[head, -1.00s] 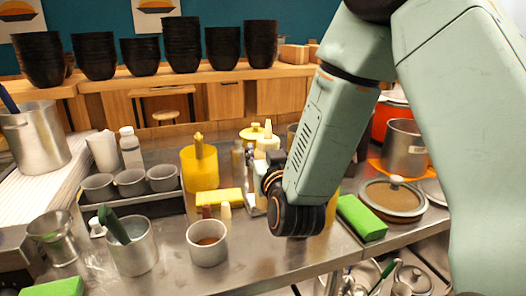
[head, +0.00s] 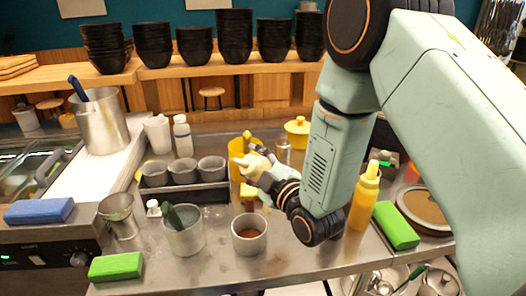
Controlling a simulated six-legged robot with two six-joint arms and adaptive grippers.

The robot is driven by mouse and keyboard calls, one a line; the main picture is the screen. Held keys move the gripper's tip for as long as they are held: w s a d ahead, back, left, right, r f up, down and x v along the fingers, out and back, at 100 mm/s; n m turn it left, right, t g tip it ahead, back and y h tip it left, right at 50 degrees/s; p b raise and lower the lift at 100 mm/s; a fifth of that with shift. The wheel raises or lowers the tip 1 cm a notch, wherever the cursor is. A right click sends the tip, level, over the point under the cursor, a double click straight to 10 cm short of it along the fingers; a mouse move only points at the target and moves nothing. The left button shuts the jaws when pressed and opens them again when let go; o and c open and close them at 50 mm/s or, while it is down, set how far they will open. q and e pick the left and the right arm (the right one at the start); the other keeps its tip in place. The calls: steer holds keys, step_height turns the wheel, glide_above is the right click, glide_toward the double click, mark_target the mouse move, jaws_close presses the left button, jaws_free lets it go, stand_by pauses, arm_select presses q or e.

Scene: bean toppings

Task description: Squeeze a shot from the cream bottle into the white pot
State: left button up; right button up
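The cream bottle (head: 256,167) is off the table in the head view, tilted so its nozzle points left. My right gripper (head: 266,176) is shut around its body; the arm partly hides the fingers. The white pot (head: 249,246) stands upright on the steel counter, below and slightly left of the bottle, with brown contents inside. The bottle is above and behind the pot, apart from it. My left gripper is not in view.
A yellow squeeze bottle (head: 363,205) and green sponge (head: 396,225) are right of my arm.

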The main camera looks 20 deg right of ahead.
steer(key=d+n, duration=0.2)
steer(key=d+f+n, duration=0.1)
steer(key=n, duration=0.1)
steer(key=shift+w+d, duration=0.1)
steer(key=shift+w, duration=0.25)
steer(key=d+n, duration=0.1)
steer(key=n, duration=0.2)
steer(key=shift+w+d+f, duration=0.15)
steer(key=shift+d+f, duration=0.2)
steer(key=shift+d, duration=0.05)
steer(key=shift+s+a+f+n+y, duration=0.15)
steer(key=shift+a+n, duration=0.75)
steer(key=shift+n, duration=1.45)
steer(key=shift+s+a+f+n+y, duration=0.15)
steer(key=shift+a+n, duration=0.8)
steer(key=shift+n, duration=1.45)
steer(key=shift+s+a+f+n, duration=0.15)
steer(key=shift+a+n, duration=0.75)
steer(key=shift+n, duration=1.45)
steer(key=shift+o, duration=0.4)
steer(key=shift+r, duration=0.1)
jaws_close()
